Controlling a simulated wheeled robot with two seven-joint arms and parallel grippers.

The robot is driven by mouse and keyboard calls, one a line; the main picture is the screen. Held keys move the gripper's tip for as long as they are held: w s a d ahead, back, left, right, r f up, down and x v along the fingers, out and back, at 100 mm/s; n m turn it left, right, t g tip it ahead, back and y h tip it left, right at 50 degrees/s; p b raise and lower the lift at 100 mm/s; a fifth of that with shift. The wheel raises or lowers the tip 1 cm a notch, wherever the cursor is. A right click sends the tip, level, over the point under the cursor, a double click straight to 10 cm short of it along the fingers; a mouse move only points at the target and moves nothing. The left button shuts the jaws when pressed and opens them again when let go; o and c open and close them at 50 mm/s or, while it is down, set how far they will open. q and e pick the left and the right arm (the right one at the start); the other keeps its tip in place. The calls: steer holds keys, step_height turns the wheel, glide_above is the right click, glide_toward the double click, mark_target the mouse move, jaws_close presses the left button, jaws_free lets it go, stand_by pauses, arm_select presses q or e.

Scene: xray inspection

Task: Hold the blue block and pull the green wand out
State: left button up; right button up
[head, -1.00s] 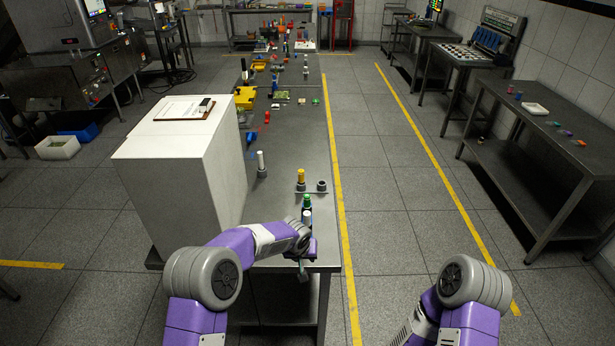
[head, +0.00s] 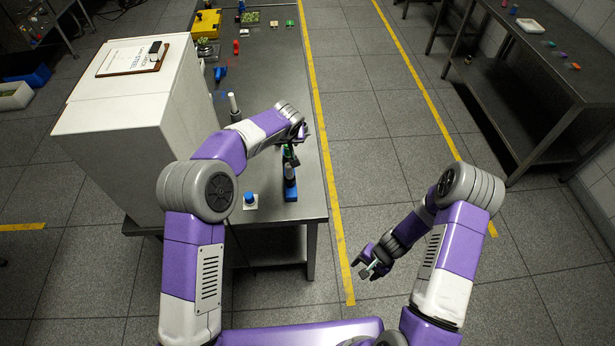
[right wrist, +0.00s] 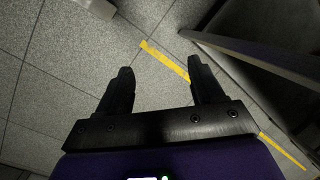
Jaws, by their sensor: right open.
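The blue block (head: 290,187) stands on the metal table near its front right corner. A dark wand with a green part (head: 287,157) shows just above it; whether it sits in the block is too small to tell. My left gripper (head: 293,146) is over the table at the wand's upper part; my wrist hides its fingers and whatever is between them. My right gripper (head: 368,268) is open and empty, above the floor to the right of the table. In the right wrist view its two fingers (right wrist: 160,90) are spread with only floor between them.
A blue button on a white base (head: 250,200) is left of the blue block. A grey-white cylinder (head: 234,107) stands behind my left forearm. A tall white cabinet (head: 140,130) borders the table's left. The floor to the right is clear up to another table (head: 520,80).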

steer(key=w+a+r+m+t+y, duration=0.1)
steer(key=w+a+r+m+y, duration=0.15)
steer(key=w, duration=0.35)
steer(key=w+a+r+m+t+y, duration=0.1)
steer(key=w+r+m, duration=0.15)
steer(key=w, duration=0.45)
steer(key=m+t+y, duration=0.5)
steer(key=m, duration=0.5)
glide_toward(290, 178)
steer(key=w+f, duration=0.1)
steer(key=w+a+f, duration=0.1)
steer(key=f, duration=0.1)
steer(key=shift+w+a+f, duration=0.15)
steer(key=shift+w+f, duration=0.15)
steer(key=shift+f, duration=0.05)
steer(key=shift+w+a+r+m, duration=0.1)
steer(key=shift+a+m, duration=0.2)
steer(key=shift+m, duration=0.1)
steer(key=x, duration=0.7)
steer(key=shift+a, duration=0.25)
steer(key=c, duration=1.2)
